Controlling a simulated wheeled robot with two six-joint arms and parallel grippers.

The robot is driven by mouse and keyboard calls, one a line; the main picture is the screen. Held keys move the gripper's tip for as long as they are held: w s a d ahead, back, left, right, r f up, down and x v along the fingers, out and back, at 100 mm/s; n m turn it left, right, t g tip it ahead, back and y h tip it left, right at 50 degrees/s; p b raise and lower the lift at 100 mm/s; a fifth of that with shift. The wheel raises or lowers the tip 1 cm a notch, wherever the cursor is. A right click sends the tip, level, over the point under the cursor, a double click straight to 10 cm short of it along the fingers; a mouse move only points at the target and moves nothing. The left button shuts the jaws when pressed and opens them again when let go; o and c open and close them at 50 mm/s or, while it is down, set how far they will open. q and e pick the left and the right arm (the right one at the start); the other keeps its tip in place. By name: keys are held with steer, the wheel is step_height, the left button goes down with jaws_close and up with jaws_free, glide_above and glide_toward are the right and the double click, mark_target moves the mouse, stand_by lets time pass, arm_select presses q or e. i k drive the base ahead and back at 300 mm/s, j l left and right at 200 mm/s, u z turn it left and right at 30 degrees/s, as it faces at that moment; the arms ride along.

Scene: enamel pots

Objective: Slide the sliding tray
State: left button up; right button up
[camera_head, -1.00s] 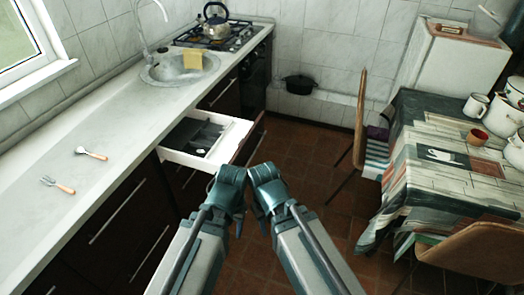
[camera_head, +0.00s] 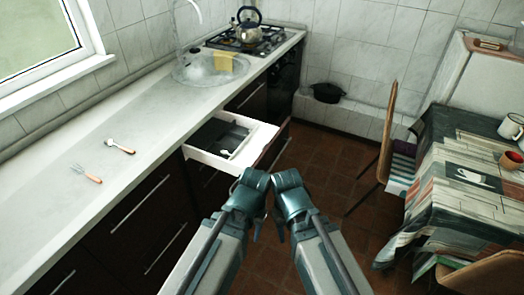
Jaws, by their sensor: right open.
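An open white drawer (camera_head: 266,133) stands out from the dark cabinets under the counter. A dark grey divided tray (camera_head: 218,134) lies inside it, with a small light object in it that is too small to name. My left gripper (camera_head: 257,230) and my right gripper (camera_head: 281,231) are side by side, nearer to me than the drawer and apart from it. The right gripper is open and holds nothing I can see. The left gripper's fingers are mostly hidden by its wrist.
A fork (camera_head: 86,173) and a spoon (camera_head: 121,146) lie on the counter (camera_head: 60,215). A kettle (camera_head: 249,32) stands on the stove. A chair (camera_head: 388,130) and a cloth-covered table (camera_head: 445,215) stand at the right. Tiled floor between is clear.

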mark_target(247, 154)
steer(key=i+j+z, duration=0.1)
steer(key=i+j, duration=0.2)
steer(key=i, duration=0.25)
steer(key=i+j+z, duration=0.1)
steer(key=i+j, duration=0.25)
steer(key=i, duration=0.2)
